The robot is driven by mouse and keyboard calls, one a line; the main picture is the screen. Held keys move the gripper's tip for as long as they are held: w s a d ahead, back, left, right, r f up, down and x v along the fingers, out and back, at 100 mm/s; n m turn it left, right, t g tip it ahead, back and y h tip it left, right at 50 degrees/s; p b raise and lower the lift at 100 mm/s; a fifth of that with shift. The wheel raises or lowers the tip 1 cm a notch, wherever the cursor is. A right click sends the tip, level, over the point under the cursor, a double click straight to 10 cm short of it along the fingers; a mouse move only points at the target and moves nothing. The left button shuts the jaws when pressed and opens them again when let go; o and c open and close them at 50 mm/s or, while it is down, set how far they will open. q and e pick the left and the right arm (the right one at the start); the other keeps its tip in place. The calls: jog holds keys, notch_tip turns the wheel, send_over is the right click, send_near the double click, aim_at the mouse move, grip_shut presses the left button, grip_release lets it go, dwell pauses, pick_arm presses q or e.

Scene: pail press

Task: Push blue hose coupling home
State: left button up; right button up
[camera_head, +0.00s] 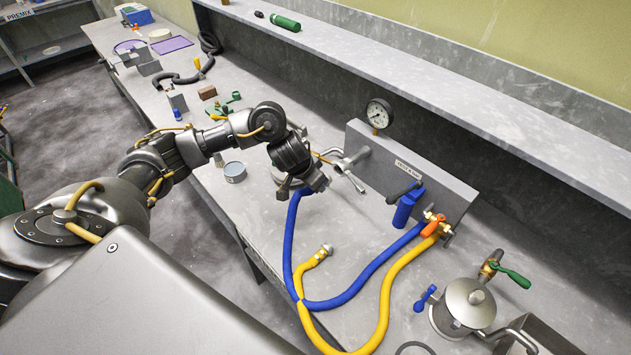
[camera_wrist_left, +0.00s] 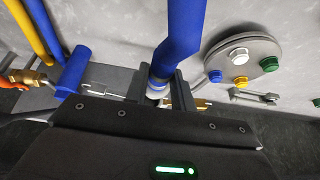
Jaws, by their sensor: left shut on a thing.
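My left gripper (camera_head: 312,188) is shut on the end of the blue hose (camera_head: 288,240). In the left wrist view the blue hose (camera_wrist_left: 183,40) comes down between the two fingers (camera_wrist_left: 160,90). A pale ring of the blue hose coupling (camera_wrist_left: 155,92) shows between them; its front end is hidden. From the gripper the hose hangs to the bench, loops and runs to the grey panel (camera_head: 455,195). My right gripper is not in view.
The yellow hose (camera_head: 385,300) lies looped on the bench with its loose end coupling (camera_head: 325,251) near the blue hose. A blue cylinder (camera_head: 404,210) and brass valves stand at the panel. A lidded metal pot (camera_head: 468,303) stands at the right. Bench left of the panel has clear patches.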

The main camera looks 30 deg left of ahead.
pick_arm(q)
jog(key=shift+w+d, duration=0.2)
jog(key=shift+w, duration=0.5)
jog(key=shift+w+d, duration=0.2)
jog(key=shift+w, duration=0.65)
jog(key=shift+w+d, duration=0.15)
jog(key=shift+w, duration=0.1)
dwell(0.4)
jog(key=shift+w+d, duration=0.2)
jog(key=shift+w, duration=0.5)
jog(key=shift+w, duration=0.1)
jog(key=o, duration=1.1)
